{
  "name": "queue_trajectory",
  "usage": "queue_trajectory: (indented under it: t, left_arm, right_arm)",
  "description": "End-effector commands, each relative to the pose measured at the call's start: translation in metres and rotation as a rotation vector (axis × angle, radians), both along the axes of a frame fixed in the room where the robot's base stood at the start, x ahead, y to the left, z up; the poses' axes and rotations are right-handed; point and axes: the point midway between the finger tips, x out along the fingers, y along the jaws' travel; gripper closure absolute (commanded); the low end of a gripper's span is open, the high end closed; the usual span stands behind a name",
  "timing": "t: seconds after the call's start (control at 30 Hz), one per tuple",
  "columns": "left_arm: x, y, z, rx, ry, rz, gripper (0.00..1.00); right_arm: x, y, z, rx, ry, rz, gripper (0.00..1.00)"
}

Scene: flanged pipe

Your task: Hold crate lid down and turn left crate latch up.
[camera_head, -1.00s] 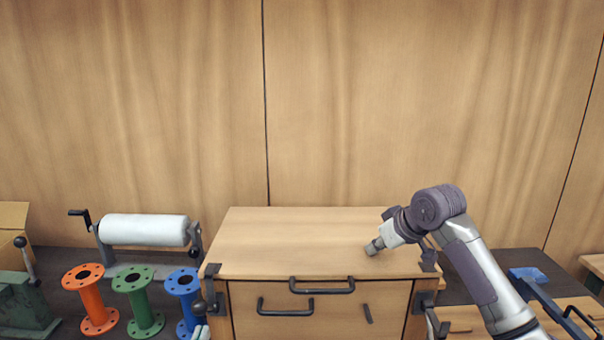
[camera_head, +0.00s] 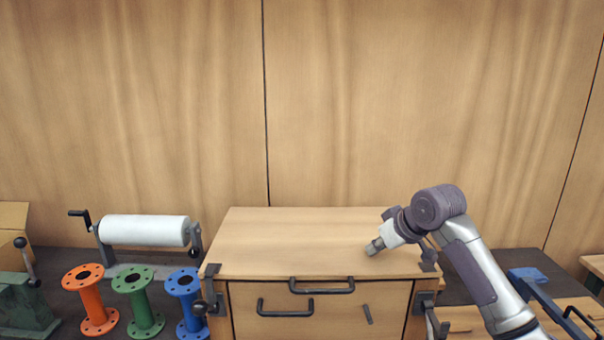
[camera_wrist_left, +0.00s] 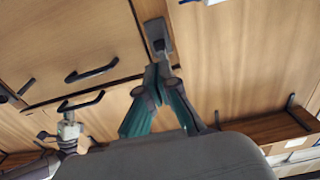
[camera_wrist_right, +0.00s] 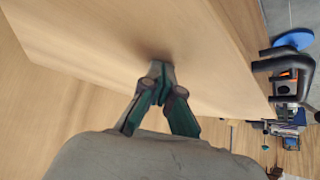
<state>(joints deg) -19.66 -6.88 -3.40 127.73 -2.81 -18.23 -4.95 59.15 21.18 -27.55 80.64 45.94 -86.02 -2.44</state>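The wooden crate lid (camera_head: 300,240) lies level on the crate (camera_head: 385,300). My right gripper (camera_head: 373,248) points down onto the lid near its right front part, its tip at the surface. In the right wrist view its fingers (camera_wrist_right: 160,72) are together and empty. My left gripper (camera_wrist_left: 160,66) is out of the head view. In the left wrist view its fingertips are together, overlapping the latch (camera_wrist_left: 157,35); contact is unclear.
The right latch (camera_head: 424,300) is at the other front corner. Dark handles (camera_head: 285,308) are on the crate front and lid. Orange (camera_head: 92,298), green (camera_head: 140,298) and blue (camera_head: 186,300) flanged pipes stand left of the crate, before a white roll (camera_head: 145,230).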

Motion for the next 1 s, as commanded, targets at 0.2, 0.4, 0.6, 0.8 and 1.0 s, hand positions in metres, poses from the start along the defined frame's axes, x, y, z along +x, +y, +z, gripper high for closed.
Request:
queue_trajectory:
  t: [0.2,0.4,0.6,0.8,1.0]
  left_arm:
    - [0.000,0.000,0.019,0.000,0.000,0.000,1.00]
    - [0.000,0.000,0.035,0.000,0.000,0.000,1.00]
    - [0.000,0.000,0.051,0.000,0.000,0.000,1.00]
    - [0.000,0.000,0.067,0.000,0.000,0.000,1.00]
    - [0.000,0.000,0.082,0.000,0.000,0.000,1.00]
  right_arm:
    - [0.000,0.000,0.016,-0.001,0.004,-0.001,1.00]
    - [0.000,0.000,0.032,-0.001,0.001,0.000,1.00]
    - [0.000,0.000,0.048,0.000,0.000,0.000,1.00]
    - [0.000,0.000,0.063,0.000,0.000,0.000,1.00]
    - [0.000,0.000,0.078,0.000,0.000,0.000,1.00]
